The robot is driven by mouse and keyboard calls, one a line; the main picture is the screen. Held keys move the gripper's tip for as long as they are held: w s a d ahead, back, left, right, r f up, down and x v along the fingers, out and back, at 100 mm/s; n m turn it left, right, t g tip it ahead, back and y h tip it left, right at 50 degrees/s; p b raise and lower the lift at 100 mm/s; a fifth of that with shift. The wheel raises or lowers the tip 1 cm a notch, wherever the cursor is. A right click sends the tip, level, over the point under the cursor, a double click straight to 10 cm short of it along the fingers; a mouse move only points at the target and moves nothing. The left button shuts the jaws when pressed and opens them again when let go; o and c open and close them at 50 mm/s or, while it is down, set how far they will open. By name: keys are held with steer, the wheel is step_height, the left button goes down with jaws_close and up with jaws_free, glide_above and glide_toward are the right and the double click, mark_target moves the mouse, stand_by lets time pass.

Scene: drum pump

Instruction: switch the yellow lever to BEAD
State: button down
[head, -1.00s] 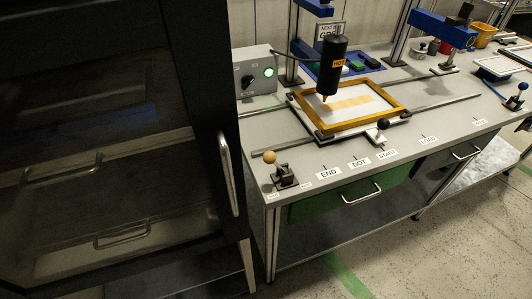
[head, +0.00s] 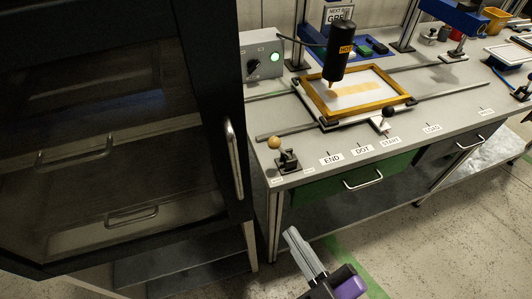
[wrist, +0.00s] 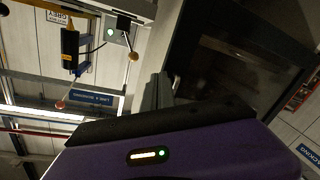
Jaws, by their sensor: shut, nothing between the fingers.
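The yellow lever (head: 274,143) has a pale yellow ball knob and stands on a black base (head: 288,161) at the bench's front left corner. It leans to the left in the head view. Small white labels (head: 277,180) lie beside the base; their words are too small to read. My gripper (head: 291,234) is at the bottom of the head view, in front of and below the bench edge, apart from the lever. It is shut and empty. In the wrist view my gripper's fingers (wrist: 158,92) point towards a dark cabinet, and a tan ball knob (wrist: 133,57) shows.
A dark glass-fronted cabinet (head: 120,200) stands close on the left. On the bench are a control box (head: 262,63), a black HOT dispenser (head: 338,50) over a yellow frame (head: 412,101), and a black-knobbed lever (head: 388,112). A green drawer (head: 330,184) has a protruding handle (head: 363,181).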

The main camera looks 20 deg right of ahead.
mark_target(280, 150)
steer(key=w+d+r+n+h, duration=0.1)
steer(key=w+n+h, duration=0.2)
steer(key=w+n, duration=0.6)
steer(key=n, duration=0.2)
steer(key=shift+r+n+t+h+p, duration=0.25)
steer(key=shift+n+t+h+p, duration=0.05)
steer(key=shift+n+h, duration=0.1)
steer(key=shift+d, duration=0.1)
steer(key=w+d+p, duration=0.1)
steer(key=w+p, duration=0.3)
steer(key=w, duration=0.6)
steer(key=shift+d, duration=0.25)
steer(key=shift+d+r, duration=0.1)
steer(key=shift+r, duration=0.05)
